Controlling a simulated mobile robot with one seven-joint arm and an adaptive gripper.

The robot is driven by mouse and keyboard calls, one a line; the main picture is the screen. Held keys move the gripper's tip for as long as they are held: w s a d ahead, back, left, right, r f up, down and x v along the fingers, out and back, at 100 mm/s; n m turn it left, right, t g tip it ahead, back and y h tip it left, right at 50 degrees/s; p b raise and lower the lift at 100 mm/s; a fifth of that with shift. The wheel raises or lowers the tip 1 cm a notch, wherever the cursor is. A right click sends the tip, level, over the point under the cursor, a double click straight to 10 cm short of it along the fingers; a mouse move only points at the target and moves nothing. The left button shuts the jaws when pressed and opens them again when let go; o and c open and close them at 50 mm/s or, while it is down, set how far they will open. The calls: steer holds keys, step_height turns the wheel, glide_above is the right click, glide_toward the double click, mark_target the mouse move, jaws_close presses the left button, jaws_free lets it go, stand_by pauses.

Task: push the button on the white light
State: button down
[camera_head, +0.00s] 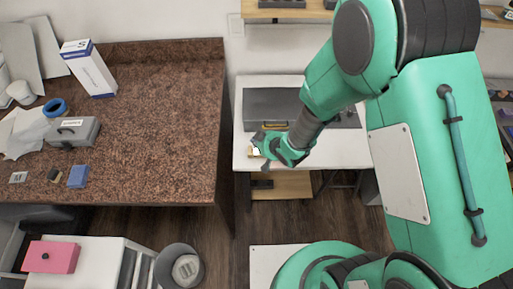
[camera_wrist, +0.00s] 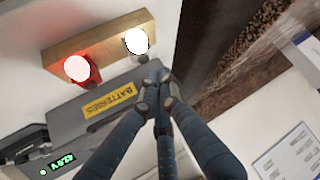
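The white light (camera_wrist: 137,41) is a round glowing lamp on the right end of a wooden block (camera_wrist: 108,38) in the wrist view. A red light (camera_wrist: 77,68) glows on the block's other end. My gripper (camera_wrist: 155,72) has its fingers together with nothing seen between them. In the picture the tips are just below the white light, with a small gap; I cannot tell the height between them. In the head view my gripper (camera_head: 264,147) is at the front left of the white table and hides most of the block.
A grey case (camera_wrist: 95,108) with a yellow BATTERIES label lies beside the block. A device with a green display (camera_wrist: 57,162) is at the lower left. The brown speckled counter (camera_head: 160,130) stands to the left in the head view, across a gap.

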steer(key=shift+r+p, duration=2.15)
steer(key=shift+r, duration=0.85)
steer(key=s+d+r+m+h, duration=0.1)
steer(key=d+r, duration=0.4)
steer(key=r, duration=0.3)
steer(key=d+r+m+h, duration=0.1)
steer(key=d+r+h, duration=0.1)
steer(key=d+r, duration=0.45)
steer(key=s+d+r+m+h, duration=0.1)
steer(key=d+r, duration=0.2)
steer(key=r, duration=0.7)
steer(key=s+d+r+m, duration=0.1)
steer(key=s+r, duration=0.4)
steer(key=s, duration=0.3)
steer(key=s+d+r+m+g, duration=0.1)
steer(key=s+d+r, duration=0.1)
steer(key=s+r, duration=0.2)
steer(key=s+d+r+m+g, duration=0.1)
steer(key=s+r, duration=0.4)
steer(key=s, duration=0.6)
steer(key=shift+s+d+r+h+b, duration=0.3)
steer(key=shift+d+h+b, duration=0.1)
steer(key=shift+d, duration=0.3)
